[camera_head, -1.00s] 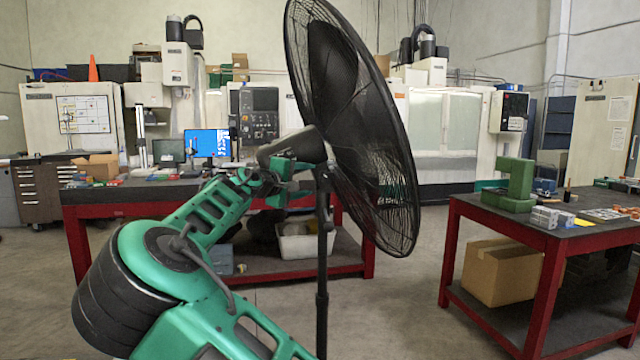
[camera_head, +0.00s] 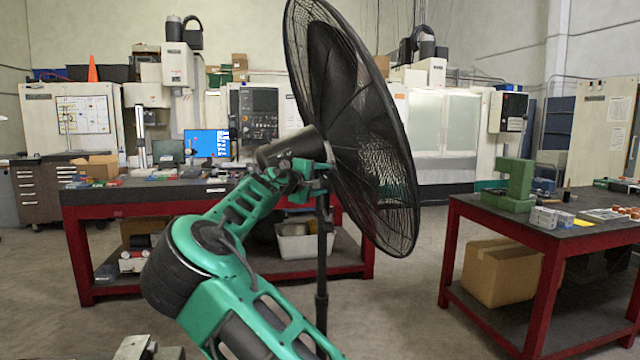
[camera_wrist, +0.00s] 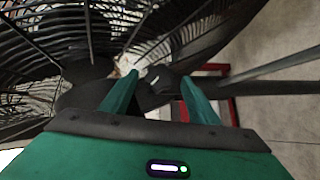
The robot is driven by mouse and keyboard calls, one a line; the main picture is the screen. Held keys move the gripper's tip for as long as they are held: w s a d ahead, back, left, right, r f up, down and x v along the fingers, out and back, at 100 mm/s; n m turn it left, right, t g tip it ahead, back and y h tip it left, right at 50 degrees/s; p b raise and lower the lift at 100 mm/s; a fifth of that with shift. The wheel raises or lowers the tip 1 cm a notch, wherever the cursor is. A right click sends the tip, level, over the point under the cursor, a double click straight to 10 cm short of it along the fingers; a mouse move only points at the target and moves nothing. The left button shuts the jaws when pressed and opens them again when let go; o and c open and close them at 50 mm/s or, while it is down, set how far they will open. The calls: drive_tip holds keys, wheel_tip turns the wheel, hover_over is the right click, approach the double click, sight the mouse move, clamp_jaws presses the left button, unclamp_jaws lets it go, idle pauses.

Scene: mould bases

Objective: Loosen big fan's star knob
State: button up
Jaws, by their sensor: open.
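The big black fan (camera_head: 350,110) stands in the middle of the head view, its round cage turned to the right, on a dark pole (camera_head: 321,275). Its motor housing (camera_head: 280,150) is behind the cage. My green gripper (camera_head: 312,178) is at the fan's neck, just below the housing. In the wrist view my gripper (camera_wrist: 158,88) has its two green fingers apart, with dark fan parts (camera_wrist: 158,80) beyond and between them. I cannot clearly tell the star knob from these dark parts, nor whether the fingers touch anything. The fan cage (camera_wrist: 50,40) fills the upper left there.
A red-framed workbench (camera_head: 90,215) with a monitor stands behind the fan. Another red table (camera_head: 480,210) with a green block (camera_head: 515,185) stands at the right, a cardboard box (camera_head: 500,272) below it. The floor between them is clear.

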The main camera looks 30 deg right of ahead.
drive_tip(key=c, duration=1)
drive_tip(key=shift+c, duration=0.2)
drive_tip(key=shift+f, duration=0.15)
drive_tip(key=shift+f+n+t+h, duration=0.4)
drive_tip(key=shift+n+t+h, duration=0.1)
drive_tip(key=shift+n+h, duration=0.5)
drive_tip(key=n+t+h, duration=0.1)
drive_tip(key=n, duration=0.1)
drive_tip(key=f+n+t+h, duration=0.1)
drive_tip(key=n+t, duration=0.1)
drive_tip(key=n, duration=0.1)
drive_tip(key=shift+d, duration=0.2)
drive_tip(key=shift+n+t, duration=0.4)
